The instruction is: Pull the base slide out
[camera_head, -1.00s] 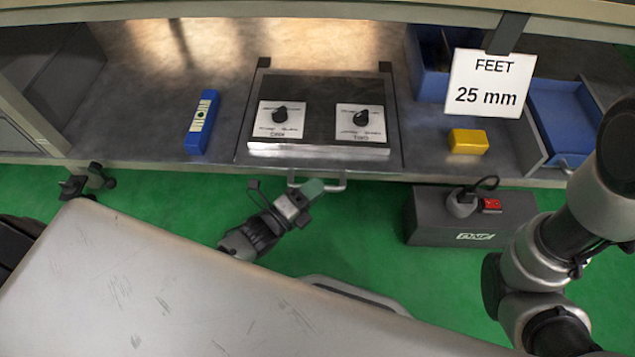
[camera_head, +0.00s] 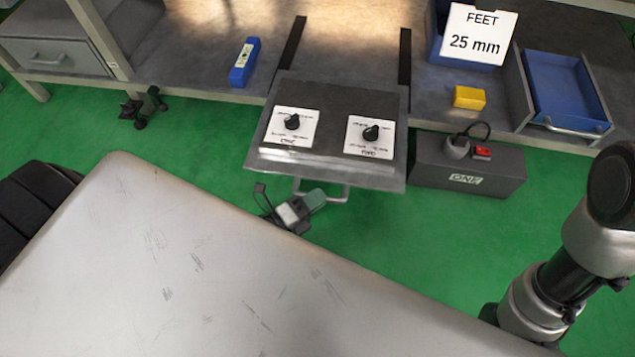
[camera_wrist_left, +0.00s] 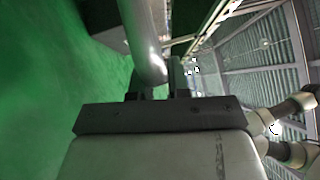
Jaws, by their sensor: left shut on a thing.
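The base slide (camera_head: 345,98) is a grey plate with a metal front lip, carrying two white panels with black knobs. It sticks out past the bench front over the green floor, with dark rails visible behind it on the bench. Its metal bar handle (camera_head: 331,198) is below the front edge. My left gripper (camera_head: 312,201) is shut on the handle at its left part. In the left wrist view the bar of the handle (camera_wrist_left: 143,45) runs between the fingers. My right gripper is out of view; only part of my right arm shows at the right.
A blue level (camera_head: 243,63) and a yellow block (camera_head: 469,98) lie on the bench. A grey box with a red switch (camera_head: 470,165) stands below right of the slide. A blue drawer (camera_head: 565,95) and a "FEET 25 mm" sign (camera_head: 477,35) are at the right.

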